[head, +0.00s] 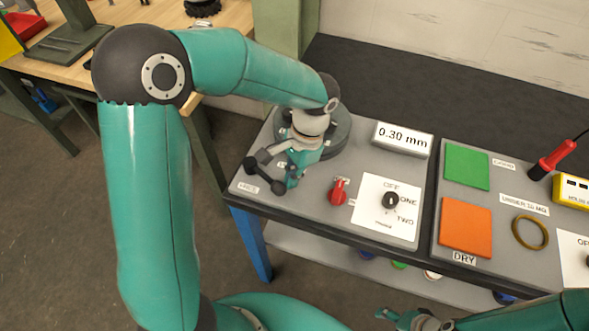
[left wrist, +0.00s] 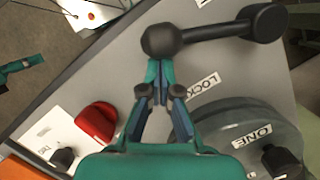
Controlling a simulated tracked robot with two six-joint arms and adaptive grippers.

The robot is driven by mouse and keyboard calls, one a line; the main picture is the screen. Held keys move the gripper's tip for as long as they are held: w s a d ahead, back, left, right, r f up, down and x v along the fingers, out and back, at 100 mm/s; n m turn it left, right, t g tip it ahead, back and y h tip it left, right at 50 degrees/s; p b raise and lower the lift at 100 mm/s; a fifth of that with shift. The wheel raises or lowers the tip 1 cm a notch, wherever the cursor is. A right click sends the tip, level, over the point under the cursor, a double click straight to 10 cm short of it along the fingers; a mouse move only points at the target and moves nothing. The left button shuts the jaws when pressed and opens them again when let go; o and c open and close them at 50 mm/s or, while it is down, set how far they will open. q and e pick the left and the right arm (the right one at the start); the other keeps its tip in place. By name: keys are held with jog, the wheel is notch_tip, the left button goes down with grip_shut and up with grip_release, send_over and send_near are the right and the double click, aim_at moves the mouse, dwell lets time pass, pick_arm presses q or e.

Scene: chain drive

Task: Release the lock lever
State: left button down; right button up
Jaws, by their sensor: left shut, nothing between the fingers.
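The lock lever (head: 264,174) is a black bar with a rounded knob at each end, at the left end of the grey panel. In the left wrist view the lever (left wrist: 214,32) lies across the top, beside a LOCK label (left wrist: 202,87). My left gripper (head: 292,183) is shut and empty next to the lever. In the wrist view its fingertips (left wrist: 160,68) are just below the lever's left knob; I cannot tell whether they touch it. My right gripper (head: 390,315) is low at the bottom edge, away from the lever; its jaw state is unclear.
A red knob (head: 339,192) and a black selector (head: 390,200) on a white plate stand right of the lever. A round grey base (head: 337,136) with a dial is behind my left gripper. A 0.30 mm display (head: 403,139) stands at the back.

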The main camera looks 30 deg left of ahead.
aim_at(283, 189)
pick_arm(q)
jog(key=shift+s+m+y+b, duration=0.4)
jog(key=shift+s+m, duration=1.2)
jog(key=shift+m, duration=0.1)
jog(key=shift+a, duration=0.1)
jog(key=shift+r, duration=0.15)
jog(key=p+v, duration=0.8)
jog(key=v, duration=0.1)
jog(key=shift+r, duration=0.4)
jog(key=shift+w, duration=0.1)
